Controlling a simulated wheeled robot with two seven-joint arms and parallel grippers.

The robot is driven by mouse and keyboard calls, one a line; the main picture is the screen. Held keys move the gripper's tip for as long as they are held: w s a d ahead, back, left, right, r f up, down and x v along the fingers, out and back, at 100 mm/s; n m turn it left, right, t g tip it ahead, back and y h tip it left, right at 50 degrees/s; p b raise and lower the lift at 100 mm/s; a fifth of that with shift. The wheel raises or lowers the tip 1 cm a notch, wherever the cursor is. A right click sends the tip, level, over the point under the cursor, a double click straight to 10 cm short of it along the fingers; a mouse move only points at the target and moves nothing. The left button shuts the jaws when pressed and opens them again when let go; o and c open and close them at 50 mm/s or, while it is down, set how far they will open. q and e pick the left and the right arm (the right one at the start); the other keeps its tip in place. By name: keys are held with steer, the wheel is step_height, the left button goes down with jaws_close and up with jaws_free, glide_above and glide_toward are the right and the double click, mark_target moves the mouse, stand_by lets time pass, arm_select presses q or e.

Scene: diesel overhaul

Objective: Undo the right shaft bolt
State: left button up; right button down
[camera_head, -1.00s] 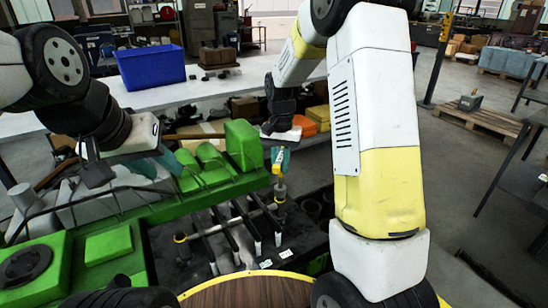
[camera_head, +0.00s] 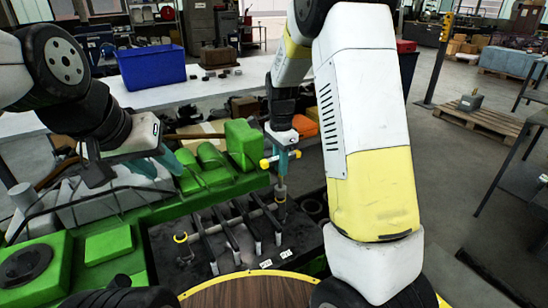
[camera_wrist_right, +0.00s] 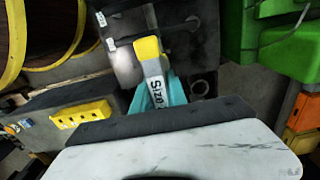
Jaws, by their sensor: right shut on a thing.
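The wrench points down at the right end of the shaft (camera_head: 235,221), where a grey upright piece (camera_head: 281,192) stands. The right shaft bolt itself cannot be made out under the wrench. In the right wrist view the teal fingers grip the wrench (camera_wrist_right: 153,75), which has a yellow end and a printed label.
The green engine block (camera_head: 200,165) fills the left and middle. Several dark arms (camera_head: 231,236) lie across the shaft over a dark tray. A blue bin (camera_head: 151,67) stands on the white bench behind. A round wooden top (camera_head: 250,292) is in front.

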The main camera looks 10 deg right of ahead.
steer(key=shift+f, duration=0.8)
steer(key=n, duration=0.3)
steer(key=c, duration=1.9)
jaws_free()
steer(key=shift+c, duration=0.2)
jaws_close()
steer(key=shift+r, duration=0.2)
steer(key=shift+r, duration=1.65)
